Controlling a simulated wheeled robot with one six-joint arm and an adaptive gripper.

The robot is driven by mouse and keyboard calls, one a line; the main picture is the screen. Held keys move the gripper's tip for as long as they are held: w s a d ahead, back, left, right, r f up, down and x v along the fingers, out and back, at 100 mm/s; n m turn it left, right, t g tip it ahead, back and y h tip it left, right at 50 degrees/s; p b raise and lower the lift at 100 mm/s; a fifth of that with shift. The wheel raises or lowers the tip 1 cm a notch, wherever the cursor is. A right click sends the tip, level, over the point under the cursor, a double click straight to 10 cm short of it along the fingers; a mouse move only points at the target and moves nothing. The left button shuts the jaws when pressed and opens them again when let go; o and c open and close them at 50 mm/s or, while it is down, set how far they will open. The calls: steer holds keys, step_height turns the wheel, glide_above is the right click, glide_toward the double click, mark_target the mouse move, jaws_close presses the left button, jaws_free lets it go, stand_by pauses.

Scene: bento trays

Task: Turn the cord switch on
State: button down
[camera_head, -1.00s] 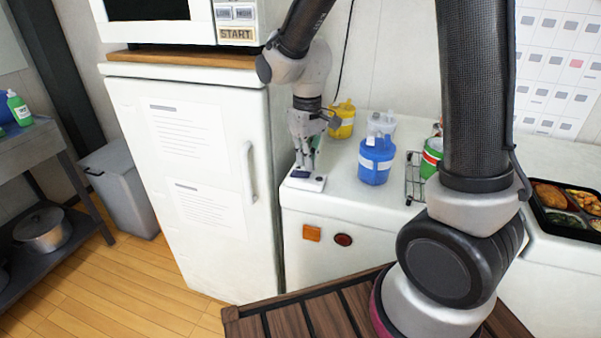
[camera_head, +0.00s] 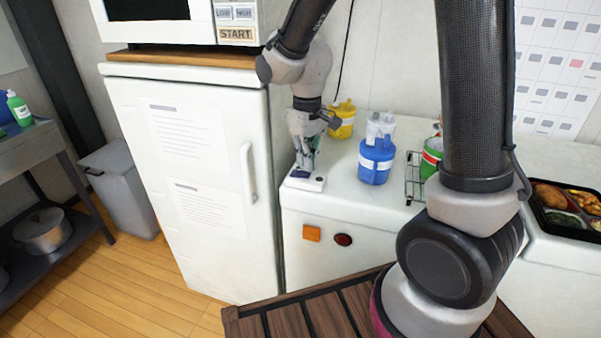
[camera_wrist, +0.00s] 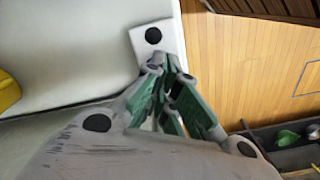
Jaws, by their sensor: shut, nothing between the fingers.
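The cord switch (camera_head: 304,181) is a small white block with a dark part, lying at the left end of the white counter top beside the fridge. My gripper (camera_head: 304,168) points down at it, shut and empty, with its fingertips at or just above it. In the wrist view the white switch block (camera_wrist: 155,42) shows a round black spot on its top, past the fingertips. My gripper's fingers (camera_wrist: 165,65) are together there and overlap the block's near edge. Contact cannot be told. The rocker's position is hidden or too small to tell.
A blue container (camera_head: 376,162), a yellow container (camera_head: 342,120) and a wire rack (camera_head: 413,178) stand right of the gripper. The white fridge (camera_head: 190,190) stands close on its left.

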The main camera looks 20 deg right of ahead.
mark_target(306, 173)
steer(key=shift+f, duration=1.1)
stand_by(0.4)
steer(key=shift+r, duration=3.5)
steer(key=s+d+r+m+t, duration=0.2)
steer(key=s+d+r, duration=0.3)
steer(key=s+d, duration=0.2)
steer(key=s+d+r+m+t, duration=0.2)
steer(key=s+d+r, duration=0.4)
steer(key=s, duration=0.6)
steer(key=shift+d+r+m, duration=0.25)
steer(key=shift+d+m, duration=0.15)
steer(key=shift+d, duration=0.55)
